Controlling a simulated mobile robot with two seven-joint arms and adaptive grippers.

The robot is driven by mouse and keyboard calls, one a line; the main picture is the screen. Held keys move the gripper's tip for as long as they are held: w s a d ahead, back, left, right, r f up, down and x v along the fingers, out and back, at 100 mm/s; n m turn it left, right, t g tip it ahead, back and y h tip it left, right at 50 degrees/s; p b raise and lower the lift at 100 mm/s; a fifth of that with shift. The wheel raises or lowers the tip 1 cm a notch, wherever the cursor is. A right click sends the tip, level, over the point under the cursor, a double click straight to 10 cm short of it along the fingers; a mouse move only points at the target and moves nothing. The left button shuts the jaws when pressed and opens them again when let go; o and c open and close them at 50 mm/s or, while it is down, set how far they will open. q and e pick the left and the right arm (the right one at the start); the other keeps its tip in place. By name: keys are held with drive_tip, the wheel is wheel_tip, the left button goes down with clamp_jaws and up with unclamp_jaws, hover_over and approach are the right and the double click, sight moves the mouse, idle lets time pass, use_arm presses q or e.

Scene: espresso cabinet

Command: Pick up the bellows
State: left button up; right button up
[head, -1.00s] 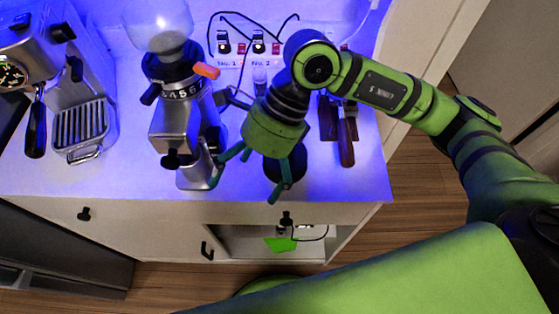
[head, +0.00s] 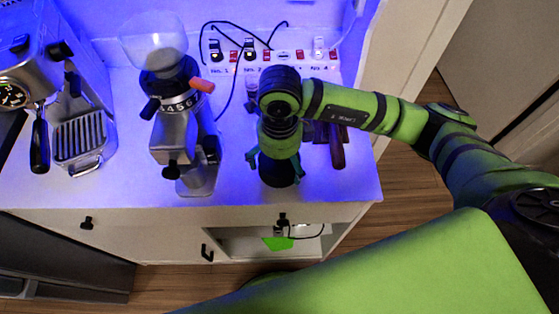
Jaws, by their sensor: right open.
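A dark, rounded object (head: 278,178) stands on the counter near its front edge, and I take it to be the bellows. Its upper part is hidden under my right gripper (head: 276,165). That gripper points down over it, with green fingers apart on its left and right sides. I cannot tell whether the fingers touch it. My left gripper is out of view.
A grinder (head: 178,135) stands just left of my right gripper. An espresso machine (head: 35,60) and a ribbed tray (head: 80,140) are farther left. A wooden-handled tool (head: 337,155) lies close on the right. A switch panel with cables (head: 250,52) is behind.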

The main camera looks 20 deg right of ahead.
drive_tip(key=shift+f, duration=0.15)
drive_tip(key=c, duration=1.1)
drive_tip(key=shift+o, duration=0.2)
